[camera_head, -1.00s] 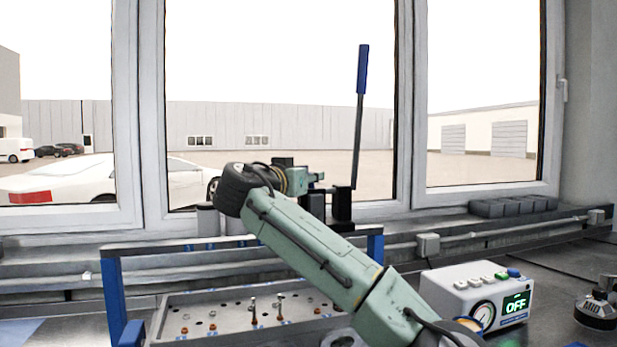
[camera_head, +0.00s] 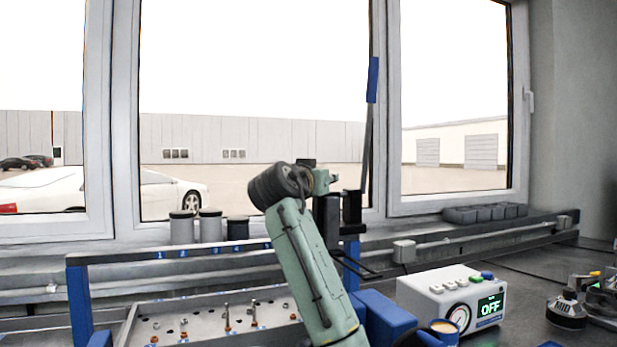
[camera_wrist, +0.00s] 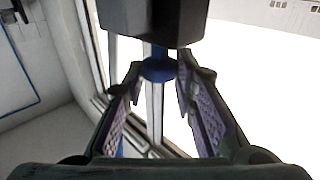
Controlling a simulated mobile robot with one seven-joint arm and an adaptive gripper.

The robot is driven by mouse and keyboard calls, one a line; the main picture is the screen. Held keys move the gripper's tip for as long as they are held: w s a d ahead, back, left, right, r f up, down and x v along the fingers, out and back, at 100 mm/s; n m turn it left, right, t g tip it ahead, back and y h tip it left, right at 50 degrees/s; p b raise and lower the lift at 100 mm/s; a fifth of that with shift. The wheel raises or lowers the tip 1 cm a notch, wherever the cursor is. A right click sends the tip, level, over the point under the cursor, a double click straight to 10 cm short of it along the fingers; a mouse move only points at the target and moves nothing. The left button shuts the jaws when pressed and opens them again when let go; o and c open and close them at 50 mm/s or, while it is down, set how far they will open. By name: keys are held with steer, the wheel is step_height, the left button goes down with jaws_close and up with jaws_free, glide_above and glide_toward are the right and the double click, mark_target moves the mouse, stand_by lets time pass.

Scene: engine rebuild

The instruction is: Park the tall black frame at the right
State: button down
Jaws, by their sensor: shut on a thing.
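The tall black frame (camera_head: 352,207) has dark upright blocks and a long thin lever with a blue grip (camera_head: 372,80) rising in front of the window. My gripper (camera_head: 326,181) is shut on it near the upper part of its blocks, partly hidden by my wrist. The frame stands near the right end of the blue-legged rack; its foot is hidden behind my arm. In the wrist view a black block (camera_wrist: 152,20) and a blue part (camera_wrist: 158,69) show at my gripper's fingertips (camera_wrist: 160,75).
A perforated metal tray (camera_head: 180,325) with several small parts lies below the rack rail (camera_head: 110,257). Several lidded canisters (camera_head: 210,225) stand behind it. A white gauge box reading OFF (camera_head: 450,295) stands at right, with a dark tool (camera_head: 566,312) beyond it.

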steer(key=c, duration=1.8)
jaws_free()
steer(key=shift+w+d+f, duration=0.1)
steer(key=shift+d+f, duration=0.25)
steer(key=shift+f, duration=0.25)
steer(key=o, duration=0.5)
steer(key=shift+r, duration=0.2)
steer(key=shift+a+r, duration=0.1)
steer(key=shift+a, duration=0.05)
steer(key=shift+s+a, duration=0.2)
steer(key=shift+s, duration=0.2)
steer(key=v, duration=0.6)
steer(key=shift+s+a, duration=0.1)
steer(key=shift+s, duration=0.25)
